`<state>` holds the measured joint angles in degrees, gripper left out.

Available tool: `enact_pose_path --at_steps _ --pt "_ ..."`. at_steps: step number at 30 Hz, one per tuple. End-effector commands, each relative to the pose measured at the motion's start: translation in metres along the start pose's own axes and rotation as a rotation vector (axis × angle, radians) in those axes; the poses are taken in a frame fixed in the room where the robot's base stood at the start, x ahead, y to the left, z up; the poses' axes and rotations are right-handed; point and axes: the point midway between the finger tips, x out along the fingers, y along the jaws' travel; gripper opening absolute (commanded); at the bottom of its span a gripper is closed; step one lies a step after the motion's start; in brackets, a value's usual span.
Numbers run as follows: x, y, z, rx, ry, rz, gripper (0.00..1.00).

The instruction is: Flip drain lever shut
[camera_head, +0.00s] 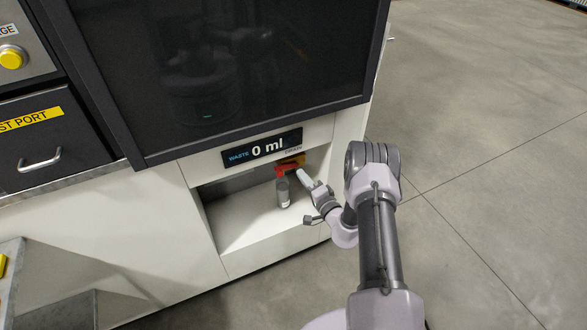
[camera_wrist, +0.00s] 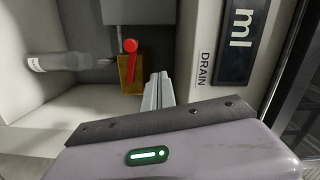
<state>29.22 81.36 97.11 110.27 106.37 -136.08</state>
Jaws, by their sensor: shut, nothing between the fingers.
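The red drain lever (camera_wrist: 130,62) shows in the wrist view with a round red end, lying along a brass-coloured valve body (camera_wrist: 124,82). In the head view the lever (camera_head: 286,169) is a small red shape inside the recess under the waste display. My gripper (camera_wrist: 160,82) is shut and empty. Its fingertips are just right of the valve body in the wrist view; I cannot tell whether they touch it. In the head view my gripper (camera_head: 303,176) reaches into the recess from the right, close beside the lever.
A grey bottle (camera_head: 283,192) stands in the recess below the lever; it also shows in the wrist view (camera_wrist: 55,62). The waste display (camera_head: 262,149) reads 0 ml above. A DRAIN label (camera_wrist: 203,68) is near my gripper. The recess floor (camera_head: 238,226) left of the bottle is clear.

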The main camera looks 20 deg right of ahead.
Motion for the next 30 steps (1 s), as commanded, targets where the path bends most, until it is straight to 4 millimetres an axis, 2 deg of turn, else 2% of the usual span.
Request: enact_pose_path --at_steps 3,9,24,26,29,30 --pt "-0.022 -0.003 -0.001 0.002 0.002 0.002 0.0" --pt "-0.04 -0.002 0.001 0.001 0.001 0.001 0.0" --pt "-0.039 -0.006 0.002 0.003 -0.01 -0.006 0.0" --pt "-0.032 -0.024 0.007 0.018 -0.053 -0.027 0.0" --pt "-0.012 -0.096 0.036 0.075 -0.243 -0.084 0.0" --pt "-0.007 -0.134 0.056 0.102 -0.354 -0.101 0.0"
